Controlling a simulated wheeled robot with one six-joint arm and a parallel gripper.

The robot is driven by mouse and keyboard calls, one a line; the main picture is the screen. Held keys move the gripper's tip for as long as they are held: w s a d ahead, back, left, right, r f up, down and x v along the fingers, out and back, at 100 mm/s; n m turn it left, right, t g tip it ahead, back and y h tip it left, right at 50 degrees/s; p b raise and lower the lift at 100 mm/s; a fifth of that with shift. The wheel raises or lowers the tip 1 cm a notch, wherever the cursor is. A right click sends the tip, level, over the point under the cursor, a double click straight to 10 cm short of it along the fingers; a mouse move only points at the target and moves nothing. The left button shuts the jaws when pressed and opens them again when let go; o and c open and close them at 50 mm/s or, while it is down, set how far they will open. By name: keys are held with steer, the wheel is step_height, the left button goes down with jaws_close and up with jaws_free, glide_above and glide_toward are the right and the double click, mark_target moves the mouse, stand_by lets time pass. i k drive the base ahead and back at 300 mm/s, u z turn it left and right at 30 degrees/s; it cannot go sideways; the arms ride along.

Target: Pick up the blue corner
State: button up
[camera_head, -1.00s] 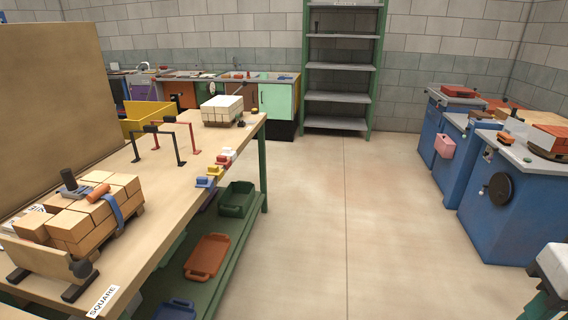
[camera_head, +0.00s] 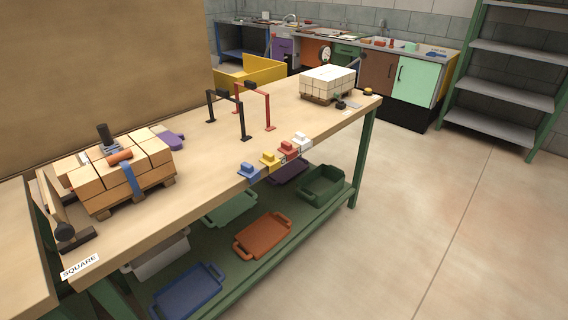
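The blue corner (camera_head: 249,171) is a small stepped block at the front edge of the wooden workbench (camera_head: 205,150). It is the nearest in a row of small corners along that edge. A yellow corner (camera_head: 270,160), a red corner (camera_head: 288,149) and a white corner (camera_head: 302,141) follow it towards the far end. My gripper is not in view.
A pallet of tan bricks (camera_head: 120,170) stands at the near left of the bench, a pallet of white bricks (camera_head: 327,84) at the far end. Black (camera_head: 240,115) and red (camera_head: 268,105) frames stand between. Trays fill the lower shelf (camera_head: 215,255). Floor (camera_head: 440,210) at right is clear.

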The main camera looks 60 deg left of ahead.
mark_target(247, 169)
steer(key=u, duration=0.3)
steer(key=i, duration=0.9)
steer(key=u, duration=1.15)
steer(key=i, duration=0.6)
steer(key=u, duration=0.55)
